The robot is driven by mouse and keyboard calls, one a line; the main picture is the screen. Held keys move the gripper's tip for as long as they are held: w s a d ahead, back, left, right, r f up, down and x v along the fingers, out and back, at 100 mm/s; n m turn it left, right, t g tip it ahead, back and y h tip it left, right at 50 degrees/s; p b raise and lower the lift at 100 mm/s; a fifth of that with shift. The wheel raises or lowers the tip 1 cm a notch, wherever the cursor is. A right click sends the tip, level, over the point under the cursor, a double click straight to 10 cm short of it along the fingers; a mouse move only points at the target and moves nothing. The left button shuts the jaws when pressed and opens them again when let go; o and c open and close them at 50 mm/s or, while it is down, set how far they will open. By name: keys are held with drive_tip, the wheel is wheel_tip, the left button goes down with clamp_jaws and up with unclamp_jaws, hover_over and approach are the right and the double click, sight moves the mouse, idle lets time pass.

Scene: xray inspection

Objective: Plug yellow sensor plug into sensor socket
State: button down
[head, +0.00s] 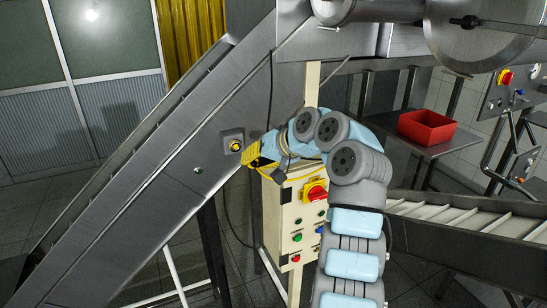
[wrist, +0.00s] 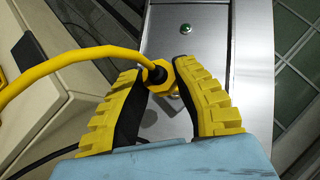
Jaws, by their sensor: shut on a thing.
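My gripper (head: 254,159) has yellow ribbed fingers and is close to the inclined steel side of the conveyor. In the wrist view the gripper (wrist: 161,78) is shut on the yellow sensor plug (wrist: 160,70), near the fingertips. A yellow cable (wrist: 75,64) runs from the plug's black collar to the left. In the head view the sensor socket (head: 229,136) is a square grey plate with a round yellow centre, just left of my fingertips. The fingers hide the plug in the head view. The socket face is not clear in the wrist view, so I cannot tell whether plug and socket touch.
The conveyor side (head: 150,195) has a small green button (head: 198,170), also in the wrist view (wrist: 186,29). A cream control box (head: 283,220) with a red-and-yellow switch stands under my arm. A red bin (head: 427,127) sits on a side table. Dark cables hang nearby.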

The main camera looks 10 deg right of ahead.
drive_tip(key=shift+s+a+f, duration=0.2)
drive_tip(key=shift+s+a, duration=0.3)
drive_tip(key=shift+b, duration=0.45)
drive_tip(key=shift+w+a, duration=0.25)
drive_tip(key=shift+w, duration=0.6)
drive_tip(key=w+p, duration=0.1)
drive_tip(key=w, duration=0.1)
drive_tip(key=w+a+p, duration=0.1)
drive_tip(key=w, duration=0.1)
drive_tip(key=shift+a, duration=0.15)
idle(0.6)
drive_tip(key=shift+w+a+r+p, duration=0.1)
drive_tip(key=shift+w+p, duration=0.3)
drive_tip(key=shift+p, duration=0.25)
idle(1.6)
drive_tip(key=shift+w+a+p, duration=0.1)
drive_tip(key=shift+w+p, duration=0.25)
drive_tip(key=shift+p, duration=0.8)
idle(1.7)
